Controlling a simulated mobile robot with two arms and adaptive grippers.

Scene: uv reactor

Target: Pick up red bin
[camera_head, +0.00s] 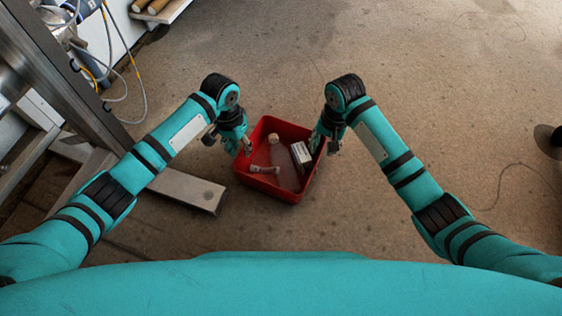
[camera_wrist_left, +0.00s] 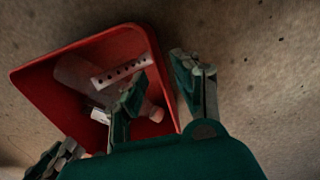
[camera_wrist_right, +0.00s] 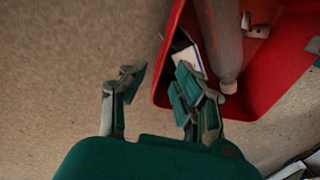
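The red bin (camera_head: 268,194) stands on the floor between my two arms. It holds a clear bottle (camera_head: 287,176), a white box (camera_head: 301,154) and a pale piece with holes (camera_wrist_left: 122,73). My left gripper (camera_head: 236,144) is at the bin's left wall. In the left wrist view its fingers (camera_wrist_left: 160,73) are apart, one over the bin's inside and one outside. My right gripper (camera_head: 326,141) is at the right wall. In the right wrist view its fingers (camera_wrist_right: 158,76) are apart, one outside and one over the inside. Whether any finger touches the wall is unclear.
A grey metal foot (camera_head: 188,189) of the frame at left reaches along the floor close to the bin's left side. Cables (camera_head: 128,85) hang at the upper left. A dark round object (camera_head: 549,137) is at the right edge. The floor beyond and right of the bin is clear.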

